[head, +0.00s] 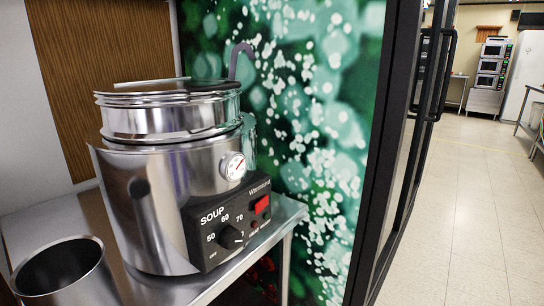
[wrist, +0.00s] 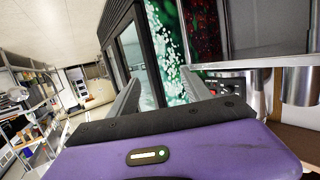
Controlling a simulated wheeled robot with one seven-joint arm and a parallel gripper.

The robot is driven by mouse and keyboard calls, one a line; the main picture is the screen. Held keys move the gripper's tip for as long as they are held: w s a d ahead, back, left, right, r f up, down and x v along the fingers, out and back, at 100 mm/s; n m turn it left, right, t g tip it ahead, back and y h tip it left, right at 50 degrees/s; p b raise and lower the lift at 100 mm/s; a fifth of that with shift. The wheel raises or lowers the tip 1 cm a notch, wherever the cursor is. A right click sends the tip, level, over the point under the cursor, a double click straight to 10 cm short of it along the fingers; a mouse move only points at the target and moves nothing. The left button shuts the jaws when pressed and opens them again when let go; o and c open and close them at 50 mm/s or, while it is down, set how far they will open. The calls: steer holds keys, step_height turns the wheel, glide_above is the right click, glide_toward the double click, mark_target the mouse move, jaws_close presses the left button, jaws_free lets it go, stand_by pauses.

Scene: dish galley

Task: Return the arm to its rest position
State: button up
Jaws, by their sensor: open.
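My gripper (wrist: 162,76) shows in the wrist view, with its purple body across the bottom and two grey fingers pointing away from the camera. The fingers stand apart with a clear gap, and nothing is between them. The green patterned panel shows behind the fingers. The gripper and arm do not show in the head view, so the arm's overall pose is hidden.
A steel soup warmer (head: 150,180) stands on a metal table (head: 205,290) in the head view. An open steel pot (head: 68,280) is at front left. A dark-framed glass door (head: 385,150) borders the green panel (head: 310,110). Tiled floor (head: 465,200) is clear at right.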

step_height(320, 180, up, 26)
steer(key=s+p, duration=0.1)
steer(key=p, duration=2.6)
steer(key=shift+s+r+g, duration=0.15)
steer(key=shift+s+g, duration=0.1)
steer(key=shift+g, duration=0.05)
